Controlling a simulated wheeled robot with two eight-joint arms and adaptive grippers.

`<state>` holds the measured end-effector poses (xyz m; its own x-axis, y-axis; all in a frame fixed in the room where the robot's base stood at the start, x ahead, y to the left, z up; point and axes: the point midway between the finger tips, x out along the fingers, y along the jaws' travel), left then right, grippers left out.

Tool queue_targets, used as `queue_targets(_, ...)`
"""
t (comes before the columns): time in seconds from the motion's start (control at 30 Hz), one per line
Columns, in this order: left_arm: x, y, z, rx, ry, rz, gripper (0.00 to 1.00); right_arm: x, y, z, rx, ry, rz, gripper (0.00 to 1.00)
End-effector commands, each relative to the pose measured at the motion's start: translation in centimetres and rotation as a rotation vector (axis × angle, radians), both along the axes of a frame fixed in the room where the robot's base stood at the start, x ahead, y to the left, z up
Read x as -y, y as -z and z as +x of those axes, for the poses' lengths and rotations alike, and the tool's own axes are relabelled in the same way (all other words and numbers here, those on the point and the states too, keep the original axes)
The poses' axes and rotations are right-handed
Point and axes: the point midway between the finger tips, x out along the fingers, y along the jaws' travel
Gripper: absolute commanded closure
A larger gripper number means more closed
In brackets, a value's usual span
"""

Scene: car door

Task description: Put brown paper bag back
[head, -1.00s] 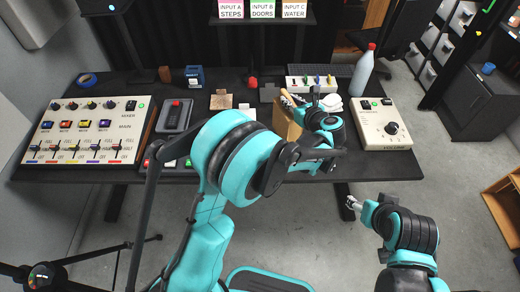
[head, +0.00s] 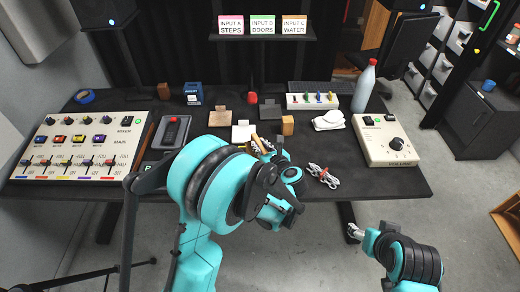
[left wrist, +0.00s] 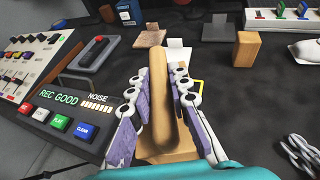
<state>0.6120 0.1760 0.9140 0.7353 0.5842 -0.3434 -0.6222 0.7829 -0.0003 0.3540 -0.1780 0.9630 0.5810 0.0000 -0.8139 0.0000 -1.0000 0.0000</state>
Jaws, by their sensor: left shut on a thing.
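The brown paper bag (left wrist: 158,95) shows end-on in the left wrist view as a tall tan strip between purple-padded fingers. My left gripper (left wrist: 155,102) is shut on it. In the head view my left gripper (head: 262,148) is over the front middle of the table, mostly hidden by my arm, and only a small brown part of the bag shows there. Whether the bag touches the table cannot be told. My right gripper (head: 355,231) is low at the right, in front of the table and away from the bag; its finger opening is too small to judge.
A mixer panel (head: 80,148) is at the left and a volume box (head: 385,140) at the right. A bottle (head: 364,87) stands behind.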

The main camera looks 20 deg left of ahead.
Motion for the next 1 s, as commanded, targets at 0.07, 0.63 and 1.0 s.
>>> queue_targets(0.07, 0.0, 0.3, 0.0, 0.000, 0.000, 0.000, 1.00, 0.0, 0.2, 0.0, 0.000, 0.000, 0.000, 0.39)
queue_targets(0.63, 0.0, 0.4, 0.0, 0.000, 0.000, 0.000, 0.61, 0.0, 0.3, 0.0, 0.000, 0.000, 0.000, 0.39)
queue_targets(1.0, 1.8, -1.1, -2.1, -0.001, 0.004, 0.000, 0.61, 0.0, -1.0, 0.0, 0.000, 0.000, 0.000, 0.39)
